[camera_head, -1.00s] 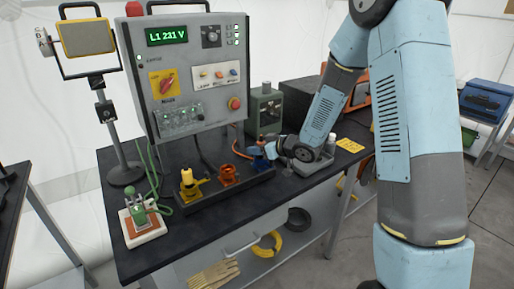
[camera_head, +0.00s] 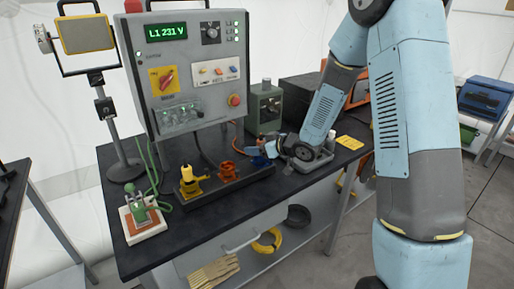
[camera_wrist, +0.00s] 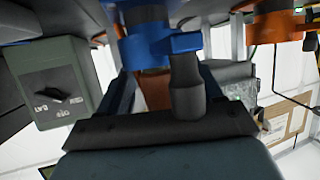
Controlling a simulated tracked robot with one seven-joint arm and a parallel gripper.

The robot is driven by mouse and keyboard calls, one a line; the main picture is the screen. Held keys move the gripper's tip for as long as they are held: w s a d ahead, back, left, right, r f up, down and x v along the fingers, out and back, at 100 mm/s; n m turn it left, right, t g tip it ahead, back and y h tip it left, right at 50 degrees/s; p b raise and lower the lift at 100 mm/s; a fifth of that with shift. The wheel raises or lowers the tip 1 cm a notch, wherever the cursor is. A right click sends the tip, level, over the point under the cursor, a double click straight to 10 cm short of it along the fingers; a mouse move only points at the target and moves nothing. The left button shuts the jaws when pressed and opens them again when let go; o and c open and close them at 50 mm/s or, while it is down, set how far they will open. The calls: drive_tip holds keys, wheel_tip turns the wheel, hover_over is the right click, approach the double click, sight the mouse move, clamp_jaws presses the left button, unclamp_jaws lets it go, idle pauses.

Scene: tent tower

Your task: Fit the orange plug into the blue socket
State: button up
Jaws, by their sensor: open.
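The blue socket (camera_wrist: 147,42) is in the upper middle of the wrist view; it is small and partly covered by my arm in the head view (camera_head: 261,161). The orange plug (camera_wrist: 155,90) shows as a brownish-orange body directly against the blue socket, in line with it. How deep it sits cannot be seen. A dark grey cylinder (camera_wrist: 187,92) stands beside it and hides part of it. My gripper (camera_wrist: 162,100) is open, with its dark fingers on either side of the plug; I cannot tell whether they touch it. It also shows at the socket row in the head view (camera_head: 272,149).
An orange socket (camera_head: 228,171) and a yellow socket with a yellow plug (camera_head: 187,176) stand left on the same rail. A grey control panel (camera_head: 195,75) rises behind. A green box (camera_head: 264,105) stands close behind my gripper. A green-handled device (camera_head: 144,212) is at front left.

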drive_tip(key=v, duration=1.3)
drive_tip(key=shift+s+d, duration=0.25)
drive_tip(key=s+d+r+m+t+h, duration=0.1)
drive_tip(key=s+d+r+m+h, duration=0.15)
drive_tip(key=d+r+h, duration=0.4)
drive_tip(key=s+d+r+m+t+h, duration=0.1)
drive_tip(key=s+d+r+m+h, duration=0.1)
drive_tip(key=d+r+m+h, duration=0.4)
drive_tip(key=s+r+m+g+y, duration=0.1)
drive_tip(key=s+r+g, duration=0.1)
drive_tip(key=s, duration=0.9)
drive_tip(key=s+r+m+g+y, duration=0.1)
drive_tip(key=s+r+g, duration=0.1)
drive_tip(key=s, duration=0.9)
drive_tip(key=shift+s+a+r+g, duration=0.25)
drive_tip(key=shift+s+r+g, duration=0.05)
drive_tip(key=shift+r, duration=0.35)
